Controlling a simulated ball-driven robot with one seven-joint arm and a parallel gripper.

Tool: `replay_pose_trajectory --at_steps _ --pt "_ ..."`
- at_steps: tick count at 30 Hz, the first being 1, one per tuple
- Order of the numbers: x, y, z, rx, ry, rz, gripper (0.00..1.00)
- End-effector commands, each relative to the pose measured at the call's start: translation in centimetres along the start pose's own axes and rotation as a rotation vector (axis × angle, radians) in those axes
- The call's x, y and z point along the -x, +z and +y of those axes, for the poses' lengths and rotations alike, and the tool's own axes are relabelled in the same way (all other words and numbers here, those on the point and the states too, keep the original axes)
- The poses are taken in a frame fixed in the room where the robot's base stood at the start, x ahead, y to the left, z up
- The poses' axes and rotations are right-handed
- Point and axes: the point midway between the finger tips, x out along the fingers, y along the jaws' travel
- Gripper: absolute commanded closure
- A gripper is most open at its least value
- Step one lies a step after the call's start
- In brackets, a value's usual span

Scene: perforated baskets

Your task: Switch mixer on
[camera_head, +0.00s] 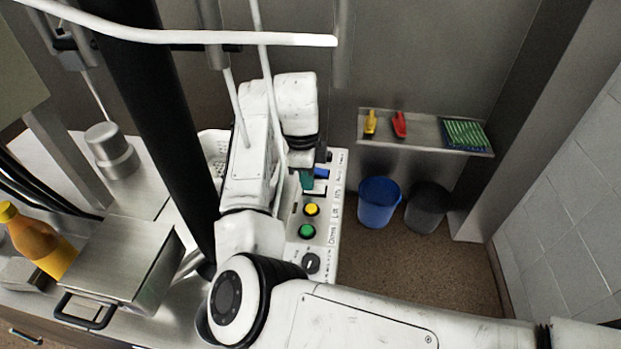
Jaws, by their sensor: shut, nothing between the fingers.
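A light control panel (327,222) stands right of my arm, with printed labels too small to read surely. It carries a yellow button (311,209), a green button (306,231) and a dark rotary knob (311,263). A blue part (322,173) shows near its far end. My gripper (306,181) is shut and points down at the far part of the panel, beyond the yellow button. My wrist hides most of it, and I cannot tell whether it touches the panel. I cannot surely pick out the mixer itself.
A steel box (120,258) with a handle and an orange bottle (38,240) stand on the left counter. A wall shelf (424,133) holds small tools. A blue bucket (379,202) and a dark bucket (427,207) stand below it. The brown floor on the right is clear.

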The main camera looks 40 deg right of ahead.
Motion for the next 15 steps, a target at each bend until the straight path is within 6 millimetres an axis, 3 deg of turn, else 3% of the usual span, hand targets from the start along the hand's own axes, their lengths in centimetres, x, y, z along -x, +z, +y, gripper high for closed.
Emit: replay_pose_trajectory --at_steps 1,15 --pt "-1.35 -0.10 0.39 0.004 0.023 0.001 1.00" --pt "-1.18 -0.74 0.42 0.007 0.024 0.000 1.00"
